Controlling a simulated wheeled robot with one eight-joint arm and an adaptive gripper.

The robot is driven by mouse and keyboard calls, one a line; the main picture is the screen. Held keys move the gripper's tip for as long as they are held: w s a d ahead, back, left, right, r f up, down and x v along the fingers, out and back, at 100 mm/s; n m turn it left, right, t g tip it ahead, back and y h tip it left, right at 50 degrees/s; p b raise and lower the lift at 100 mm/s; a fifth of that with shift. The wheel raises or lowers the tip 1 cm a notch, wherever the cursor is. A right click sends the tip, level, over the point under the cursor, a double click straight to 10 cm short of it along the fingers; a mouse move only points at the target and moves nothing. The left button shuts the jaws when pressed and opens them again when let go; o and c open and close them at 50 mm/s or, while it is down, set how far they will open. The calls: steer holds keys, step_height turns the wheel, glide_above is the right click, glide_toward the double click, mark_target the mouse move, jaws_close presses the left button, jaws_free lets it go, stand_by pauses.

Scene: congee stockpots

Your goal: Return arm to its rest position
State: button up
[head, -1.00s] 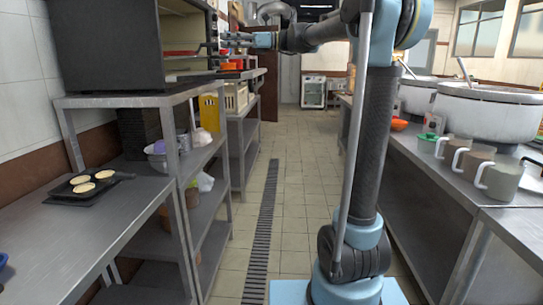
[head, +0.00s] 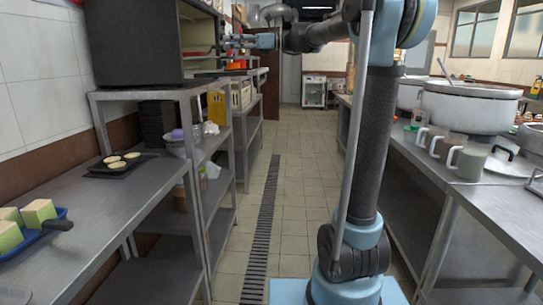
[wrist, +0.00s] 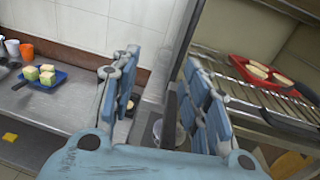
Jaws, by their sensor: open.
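My gripper (head: 236,42) is at the upper left of the head view, in front of the dark oven-like cabinet (head: 150,42). My arm reaches left to it from a raised column. In the wrist view my gripper (wrist: 163,88) has its two blue-grey fingers spread apart with nothing held between them. A red tray with pale round pieces (wrist: 262,69) sits on a wire rack (wrist: 232,72) inside the cabinet, to the right of the fingers. I cannot tell the exact distance between the fingers and the cabinet.
A steel table (head: 95,215) on the left bears a dark pan with pale rounds (head: 98,172) and a blue tray with yellowish blocks (head: 60,214). Large pots (head: 470,107) and mugs (head: 467,160) stand on the right counter. The tiled aisle (head: 305,160) is clear.

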steer(key=s+d+f+n+t+h, duration=0.1)
steer(key=s+d+f+n+h, duration=0.4)
steer(key=s+d+f, duration=0.5)
steer(key=s+d+f+n+t+h, duration=0.1)
steer(key=s+d+f+n+h, duration=0.5)
steer(key=f, duration=1.9)
steer(key=s+d+f+n+t+h, duration=0.1)
steer(key=s+d+f+n+h, duration=0.5)
steer(key=s+d+f, duration=1)
step_height(320, 180, down, 3)
steer(key=shift+s+d+r+h, duration=0.2)
steer(key=shift+s+d+h, duration=0.1)
steer(key=shift+d, duration=0.35)
steer(key=shift+w+f, duration=0.2)
steer(key=shift+w, duration=0.3)
steer(key=shift+c, duration=0.2)
